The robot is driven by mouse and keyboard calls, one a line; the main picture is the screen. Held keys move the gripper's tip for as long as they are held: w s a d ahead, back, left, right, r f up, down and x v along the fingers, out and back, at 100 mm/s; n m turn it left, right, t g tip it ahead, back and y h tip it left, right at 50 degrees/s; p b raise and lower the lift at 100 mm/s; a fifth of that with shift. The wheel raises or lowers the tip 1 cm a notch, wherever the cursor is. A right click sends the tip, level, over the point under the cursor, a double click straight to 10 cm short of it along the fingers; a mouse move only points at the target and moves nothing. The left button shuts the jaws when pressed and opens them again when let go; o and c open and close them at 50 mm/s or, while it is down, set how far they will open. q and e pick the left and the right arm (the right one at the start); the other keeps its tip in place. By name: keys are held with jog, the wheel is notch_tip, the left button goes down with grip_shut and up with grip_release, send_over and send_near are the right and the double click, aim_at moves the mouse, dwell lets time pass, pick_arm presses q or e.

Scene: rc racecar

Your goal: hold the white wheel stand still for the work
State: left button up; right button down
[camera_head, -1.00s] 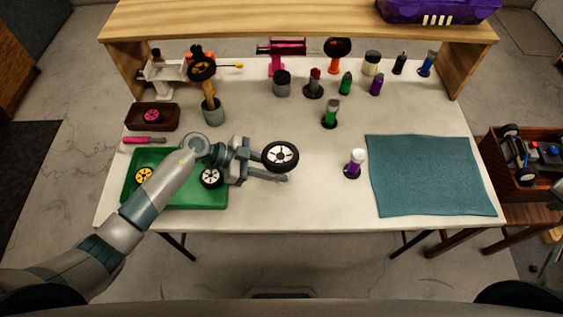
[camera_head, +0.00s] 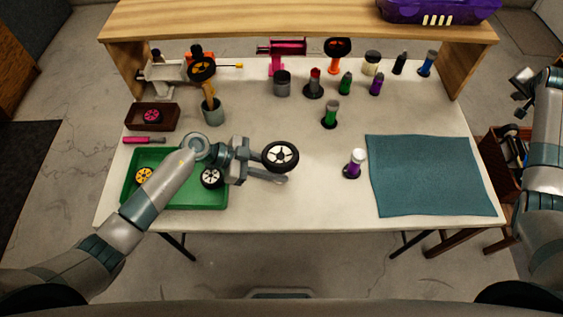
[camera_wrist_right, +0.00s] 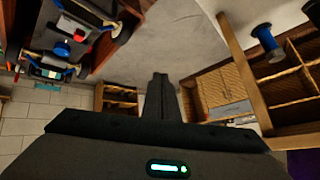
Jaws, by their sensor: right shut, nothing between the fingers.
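The white stand (camera_head: 160,73) is at the back left of the table, under the shelf. A wheel with an orange hub (camera_head: 202,69) partly covers its right side. My left gripper (camera_head: 268,166) is over the table's middle left, well in front of the stand. It is shut on a black-tyred wheel with a white hub (camera_head: 280,156), raised above the table. My right gripper (camera_head: 522,90) is off the table's right side, far from the stand. In the right wrist view its fingers (camera_wrist_right: 160,80) are together and empty.
A green tray (camera_head: 190,202) with wheels lies under my left arm. Several bottles and a pink stand (camera_head: 276,58) are at the back. A purple bottle (camera_head: 354,164) stands beside the teal mat (camera_head: 425,175). The mat is bare. A wooden crate (camera_head: 492,155) is at right.

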jog(key=w+a+n+t+y, duration=0.15)
jog(key=w+a, duration=0.35)
jog(key=a, duration=1)
jog(key=w+a+n+g+y, duration=0.1)
jog(key=w+a+n+y, duration=0.3)
jog(key=a, duration=1.1)
jog(key=s+a+g+y, duration=0.1)
jog(key=s+a+y, duration=0.15)
jog(key=a, duration=2.45)
jog(key=s+a+n+g+y, duration=0.1)
jog(key=s+a+n+g, duration=0.15)
jog(key=s+a, duration=0.75)
jog(key=s+a+n+g+y, duration=0.1)
jog(key=s+a+n+g, duration=0.15)
jog(key=s+a, duration=0.8)
jog(key=s+d+r+n+h, duration=0.1)
jog(key=s+d+r+h, duration=0.3)
jog(key=s+r, duration=0.3)
jog(key=shift+s+d+r+h, duration=0.35)
jog(key=shift+s+h, duration=0.15)
jog(key=shift+s, duration=0.6)
